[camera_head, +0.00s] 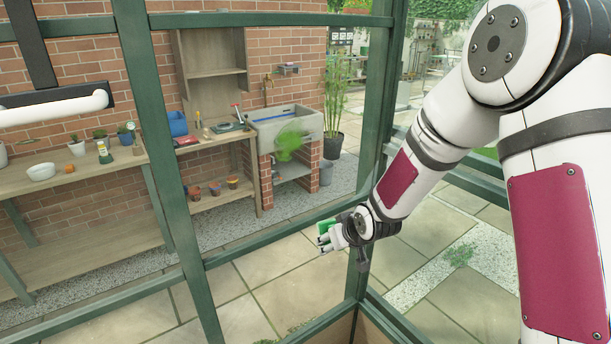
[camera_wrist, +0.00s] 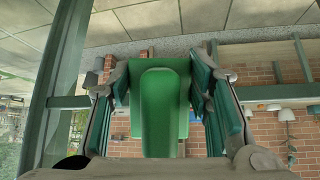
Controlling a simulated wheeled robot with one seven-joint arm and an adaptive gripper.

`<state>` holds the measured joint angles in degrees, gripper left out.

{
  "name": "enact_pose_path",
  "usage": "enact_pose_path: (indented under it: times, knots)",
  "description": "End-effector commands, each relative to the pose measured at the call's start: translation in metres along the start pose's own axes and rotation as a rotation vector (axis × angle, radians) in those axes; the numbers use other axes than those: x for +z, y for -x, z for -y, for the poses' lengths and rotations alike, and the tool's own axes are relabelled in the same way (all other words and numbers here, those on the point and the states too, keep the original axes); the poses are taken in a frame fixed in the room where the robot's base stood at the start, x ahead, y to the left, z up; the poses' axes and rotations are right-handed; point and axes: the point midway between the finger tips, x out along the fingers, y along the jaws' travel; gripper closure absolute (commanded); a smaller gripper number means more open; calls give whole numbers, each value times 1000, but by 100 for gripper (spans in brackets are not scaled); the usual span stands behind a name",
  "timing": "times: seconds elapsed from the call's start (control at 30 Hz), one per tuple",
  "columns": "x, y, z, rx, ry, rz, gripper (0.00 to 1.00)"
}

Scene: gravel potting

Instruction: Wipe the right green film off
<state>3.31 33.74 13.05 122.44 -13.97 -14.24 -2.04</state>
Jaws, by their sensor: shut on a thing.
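A bright green film patch (camera_head: 290,143) shows on the glass pane in the head view, in front of the sink. A fainter green patch (camera_head: 459,256) shows farther right over the pale gravel; I cannot tell if it is film or a plant. My gripper (camera_head: 328,238) is below and right of the bright patch, apart from it in the picture. It is shut on a green block (camera_wrist: 163,112), which sits between both fingers in the wrist view. The film is not clearly visible in the wrist view.
Dark green window bars (camera_head: 165,160) frame the panes around my gripper. Beyond the glass are a sink (camera_head: 290,125), a wooden bench (camera_head: 70,180) with pots, and a brick wall. A thick upright bar (camera_head: 376,110) stands close to my arm.

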Motion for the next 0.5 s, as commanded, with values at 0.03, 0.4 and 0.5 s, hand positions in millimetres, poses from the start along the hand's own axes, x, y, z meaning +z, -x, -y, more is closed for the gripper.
enact_pose_path:
  times: [0.03, 0.4, 0.5]
  knots:
    - [-17, 26, 7, -14, 15, -74, 77]
    - [-107, 147, 71, -142, 112, -431, 77]
    - [-116, 164, 81, -160, 122, -464, 77]
